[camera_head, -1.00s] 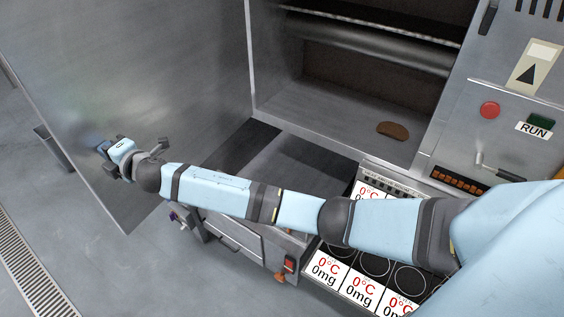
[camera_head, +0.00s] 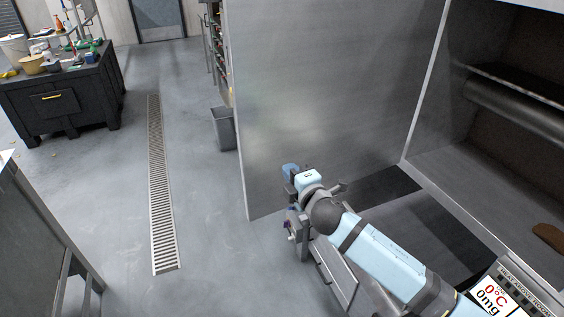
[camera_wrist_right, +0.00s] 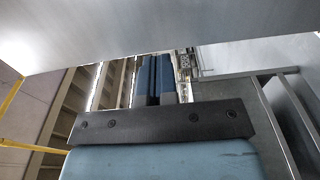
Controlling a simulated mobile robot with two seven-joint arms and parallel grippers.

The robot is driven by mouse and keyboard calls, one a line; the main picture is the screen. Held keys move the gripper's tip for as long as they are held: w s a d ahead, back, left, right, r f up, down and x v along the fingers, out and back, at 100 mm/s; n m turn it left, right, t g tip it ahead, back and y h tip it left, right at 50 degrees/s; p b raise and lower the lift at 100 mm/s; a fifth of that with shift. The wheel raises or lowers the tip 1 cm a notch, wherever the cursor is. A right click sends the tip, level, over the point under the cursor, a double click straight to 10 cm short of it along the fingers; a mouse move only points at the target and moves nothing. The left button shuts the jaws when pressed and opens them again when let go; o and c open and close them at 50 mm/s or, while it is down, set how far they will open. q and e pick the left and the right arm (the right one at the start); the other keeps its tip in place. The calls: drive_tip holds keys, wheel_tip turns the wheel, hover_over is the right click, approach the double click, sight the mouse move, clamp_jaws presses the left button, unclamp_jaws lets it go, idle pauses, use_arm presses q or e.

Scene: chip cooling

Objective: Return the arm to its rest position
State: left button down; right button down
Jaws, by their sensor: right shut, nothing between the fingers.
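My right arm (camera_head: 385,262) reaches in from the lower right of the head view. Its gripper (camera_head: 289,172) is near the lower edge of the large grey metal door panel (camera_head: 330,90); I cannot tell whether they touch. In the right wrist view, the gripper's two blue fingers (camera_wrist_right: 154,78) are together with nothing between them. My left gripper is in neither view.
The open metal chamber (camera_head: 490,150) stands at the right with a brown chip (camera_head: 549,236) on its floor. A black workbench (camera_head: 60,95), a grey bin (camera_head: 224,130) and a floor drain (camera_head: 160,190) lie left. Floor around the drain is clear.

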drive_tip(key=s+d+f+m+g+h+p, duration=0.1)
drive_tip(key=s+d+f+m, duration=0.5)
drive_tip(key=s, duration=0.6)
drive_tip(key=s+d+f+m+g+h+p, duration=0.2)
drive_tip(key=s+d+f+m, duration=0.4)
drive_tip(key=s, duration=0.5)
drive_tip(key=s+d+f+m+g+h+p, duration=0.1)
drive_tip(key=s+d+f+m+h+p, duration=0.1)
drive_tip(key=s+d+f+m, duration=0.3)
drive_tip(key=s+f+m+p, duration=0.1)
drive_tip(key=s+f+m, duration=0.2)
drive_tip(key=s, duration=0.4)
drive_tip(key=shift+s+d+f+m+g, duration=0.3)
drive_tip(key=shift+d+f+g, duration=0.05)
drive_tip(key=shift+d+g, duration=0.05)
